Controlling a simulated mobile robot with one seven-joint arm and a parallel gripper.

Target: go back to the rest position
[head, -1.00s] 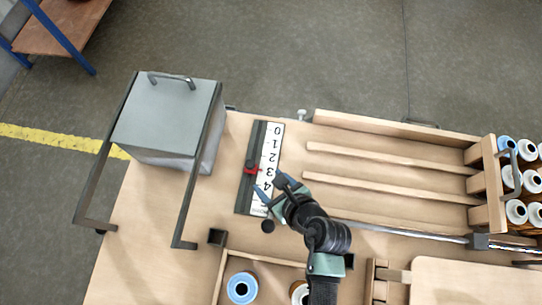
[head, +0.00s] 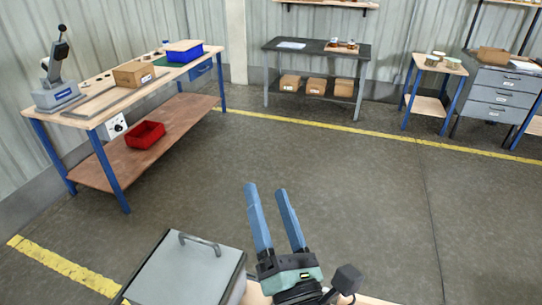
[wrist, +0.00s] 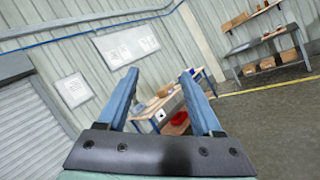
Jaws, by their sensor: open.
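My gripper (head: 273,218) is raised in front of the head camera, its two blue fingers apart and pointing up and away. The wrist view also shows the fingers (wrist: 160,98) spread, with nothing between them. The wrist view looks out toward the wall and the far benches. My gripper is just right of the grey lidded box (head: 187,272) at the bottom of the head view. Most of the near worktable is hidden or out of view.
A workbench (head: 170,78) with a press, a cardboard box and a blue bin stands at left, a red bin (head: 146,135) on its shelf. A dark bench (head: 330,50) and a grey drawer cabinet (head: 500,92) stand at the back. The middle floor is clear.

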